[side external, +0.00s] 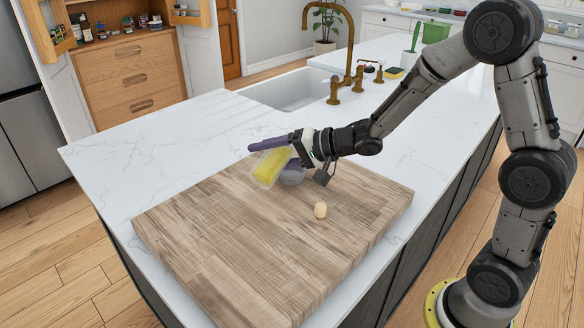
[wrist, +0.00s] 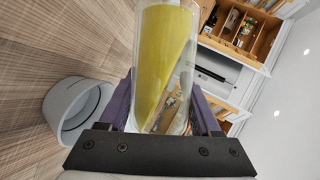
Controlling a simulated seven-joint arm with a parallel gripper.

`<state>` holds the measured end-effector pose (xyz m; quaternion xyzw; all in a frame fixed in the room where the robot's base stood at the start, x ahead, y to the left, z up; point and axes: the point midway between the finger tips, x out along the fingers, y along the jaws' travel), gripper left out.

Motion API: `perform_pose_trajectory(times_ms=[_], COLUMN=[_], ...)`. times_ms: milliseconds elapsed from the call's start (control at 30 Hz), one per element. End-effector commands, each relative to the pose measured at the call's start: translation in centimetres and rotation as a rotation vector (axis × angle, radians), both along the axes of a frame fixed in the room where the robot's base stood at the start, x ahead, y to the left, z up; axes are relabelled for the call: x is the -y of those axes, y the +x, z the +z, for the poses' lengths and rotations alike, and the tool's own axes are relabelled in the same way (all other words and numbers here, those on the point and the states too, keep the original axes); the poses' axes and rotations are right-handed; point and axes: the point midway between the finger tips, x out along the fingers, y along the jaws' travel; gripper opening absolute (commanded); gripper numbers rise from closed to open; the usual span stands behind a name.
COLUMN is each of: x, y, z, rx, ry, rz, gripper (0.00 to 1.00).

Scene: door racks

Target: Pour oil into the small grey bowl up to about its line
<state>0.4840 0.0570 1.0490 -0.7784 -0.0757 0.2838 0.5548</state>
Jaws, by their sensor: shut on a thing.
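A clear container with yellow oil (side external: 268,167) is held tilted in my gripper (side external: 283,146) above the wooden board. In the wrist view the container (wrist: 163,60) sits between the purple fingers (wrist: 163,98); the oil lies slanted inside it. The small grey bowl (side external: 292,177) stands on the board just beside the container, partly hidden behind it and the gripper. In the wrist view the bowl (wrist: 66,108) is to the left of the container. No stream of oil shows.
The wooden board (side external: 230,255) lies on a white marble counter (side external: 150,130). A small pale, egg-like object (side external: 320,210) lies on the board in front of the bowl. A sink (side external: 290,88) and a brass tap (side external: 349,45) are behind. The board's left and front parts are clear.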

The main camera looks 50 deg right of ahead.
Motion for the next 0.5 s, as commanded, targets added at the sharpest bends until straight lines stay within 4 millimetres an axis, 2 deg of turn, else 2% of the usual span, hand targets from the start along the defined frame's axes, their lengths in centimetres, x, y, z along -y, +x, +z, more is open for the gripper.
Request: perform_pose_trajectory(times_ms=[500], x=[-0.05], y=[0.02], z=[-0.09], rx=[-0.003], ry=[0.031], rz=[0.0], gripper=[0.0])
